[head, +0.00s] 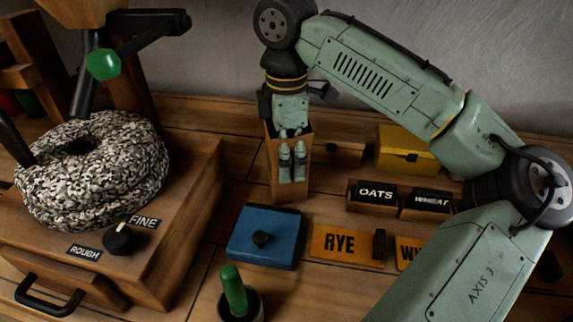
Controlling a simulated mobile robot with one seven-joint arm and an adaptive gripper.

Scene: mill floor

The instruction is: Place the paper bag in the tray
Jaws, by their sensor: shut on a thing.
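The paper bag (289,194) is a tall, narrow brown bag standing upright at the middle of the wooden bench. My gripper (292,174) points down from above at the bag's upper part and is shut on it. The two pale green fingers show against the near side of the bag. Whether the bag's base touches the bench is hard to tell. No tray stands out clearly; low wooden holders labelled OATS (373,196) and WHEAT (428,203) are to the right, and another low wooden piece (345,154) lies just behind the bag.
A blue box with a black knob (265,237) is in front of the bag. A green-handled tool (234,290) stands nearer. A yellow box (404,151) is at the back right. A millstone (92,170) on a wooden cabinet fills the left. An orange RYE plate (343,243) lies front right.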

